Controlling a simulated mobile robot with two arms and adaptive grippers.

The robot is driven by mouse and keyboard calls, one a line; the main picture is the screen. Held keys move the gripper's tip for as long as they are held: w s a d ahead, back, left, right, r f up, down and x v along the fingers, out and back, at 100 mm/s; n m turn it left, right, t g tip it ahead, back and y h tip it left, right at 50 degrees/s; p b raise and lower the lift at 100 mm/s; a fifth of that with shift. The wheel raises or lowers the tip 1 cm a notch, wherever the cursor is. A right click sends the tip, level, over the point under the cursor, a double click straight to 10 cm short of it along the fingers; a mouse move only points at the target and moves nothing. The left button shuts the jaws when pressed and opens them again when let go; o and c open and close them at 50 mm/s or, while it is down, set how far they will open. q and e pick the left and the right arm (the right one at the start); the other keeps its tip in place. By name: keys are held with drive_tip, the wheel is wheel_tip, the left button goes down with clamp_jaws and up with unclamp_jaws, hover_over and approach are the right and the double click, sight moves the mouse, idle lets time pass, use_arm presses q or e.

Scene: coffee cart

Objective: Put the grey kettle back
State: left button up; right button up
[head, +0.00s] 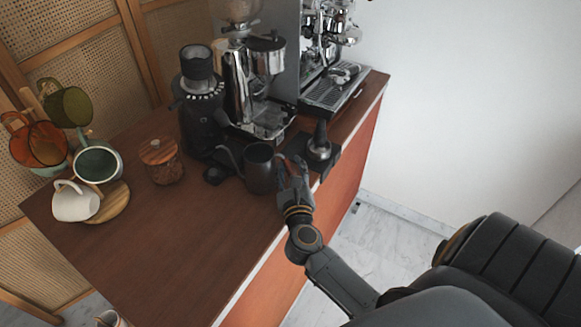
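The dark grey kettle (260,170) stands upright on the brown cart top, near its front edge, with its thin spout to the left. My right gripper (291,168) is at the kettle's right side, where the handle would be. Its fingers point away from me and overlap the kettle's right edge. The handle is mostly hidden, and I cannot tell whether the fingers are closed on it.
A black grinder (198,110) and a chrome grinder (250,80) stand behind the kettle. A tamper (320,145) stands close right of the gripper. A lidded jar (161,162) and a mug tree with cups (98,165) are left. The front-left cart top (180,245) is clear.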

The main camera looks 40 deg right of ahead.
drive_tip(key=shift+r, duration=0.3)
drive_tip(key=b+v, duration=0.2)
drive_tip(key=v, duration=1)
drive_tip(key=shift+b, duration=0.4)
drive_tip(key=shift+f, duration=0.2)
